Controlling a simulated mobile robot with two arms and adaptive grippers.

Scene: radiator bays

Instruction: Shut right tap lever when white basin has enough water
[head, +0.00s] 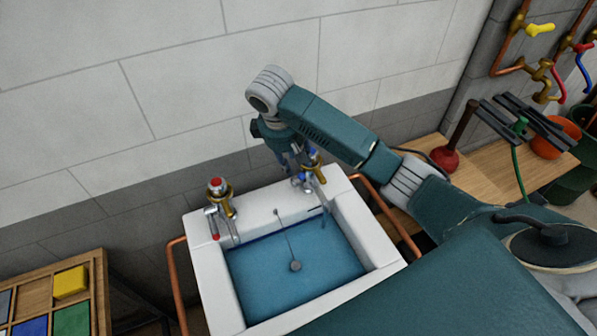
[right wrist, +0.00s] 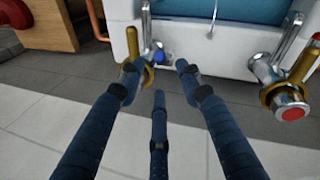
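The white basin (head: 216,290) holds blue water (head: 262,285) with a visible strip of inner wall above it. The right tap (head: 312,178), brass and chrome with blue marks, stands at the basin's back right corner. It also shows in the right wrist view (right wrist: 147,48), its brass collar partly behind a finger. I cannot clearly make out its lever's position or whether water runs. My right gripper (head: 291,162) is above and beside this tap. My left gripper is not in view.
The left tap (head: 221,202), marked red, stands at the basin's back left. A plug (head: 295,266) on a chain shows in the basin. Copper pipes (head: 176,285) flank the basin. A wooden compartment tray (head: 98,275) is at left; a plunger (head: 444,158) stands at right.

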